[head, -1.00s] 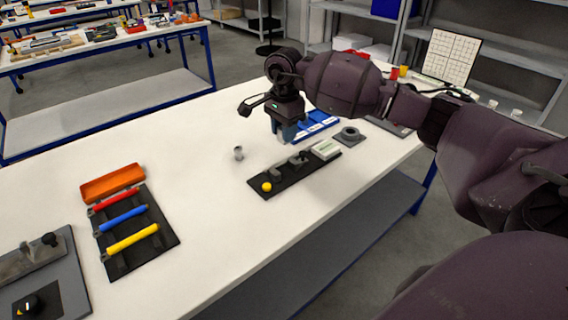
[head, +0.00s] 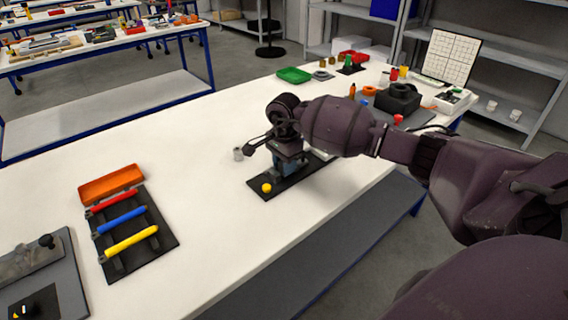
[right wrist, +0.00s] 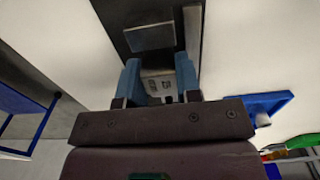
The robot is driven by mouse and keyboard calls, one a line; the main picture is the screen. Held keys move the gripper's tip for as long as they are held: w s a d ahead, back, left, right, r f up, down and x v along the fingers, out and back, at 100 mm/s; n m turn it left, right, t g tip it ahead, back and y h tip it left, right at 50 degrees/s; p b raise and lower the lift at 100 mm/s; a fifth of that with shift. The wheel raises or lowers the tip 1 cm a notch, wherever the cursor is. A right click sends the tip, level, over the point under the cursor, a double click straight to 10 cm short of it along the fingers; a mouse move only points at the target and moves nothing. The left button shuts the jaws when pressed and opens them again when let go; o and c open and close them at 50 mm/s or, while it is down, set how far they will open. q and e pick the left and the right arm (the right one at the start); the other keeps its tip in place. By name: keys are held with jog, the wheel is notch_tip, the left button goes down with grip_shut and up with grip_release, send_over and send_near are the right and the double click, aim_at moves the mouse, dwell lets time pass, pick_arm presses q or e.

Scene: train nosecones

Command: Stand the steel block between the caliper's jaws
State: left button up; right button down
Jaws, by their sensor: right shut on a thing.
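The caliper is a long black base (head: 281,185) with a yellow knob (head: 266,188) at its near left end, lying on the white table. My right gripper (head: 284,171) is low over the middle of this base and hides most of the jaws. In the right wrist view its blue fingers (right wrist: 159,80) are shut on a pale grey block (right wrist: 158,84), which I take as the steel block. A grey piece (right wrist: 150,38) on the black base (right wrist: 143,12) shows just beyond the fingers. Whether the block touches the base cannot be told. My left gripper is out of view.
A small grey cylinder (head: 238,153) stands left of my right gripper. A black rack (head: 165,240) with red, blue and yellow rods and an orange tray (head: 111,184) are at the left. A green tray (head: 294,75) and other parts stand at the back. The table's middle is clear.

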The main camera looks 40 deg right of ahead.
jog(key=shift+f, duration=0.15)
jog(key=c, duration=0.8)
grip_release()
jog(key=shift+r, duration=0.2)
jog(key=shift+r, duration=0.25)
notch_tip(320, 180, up, 12)
jog(key=shift+f, duration=0.2)
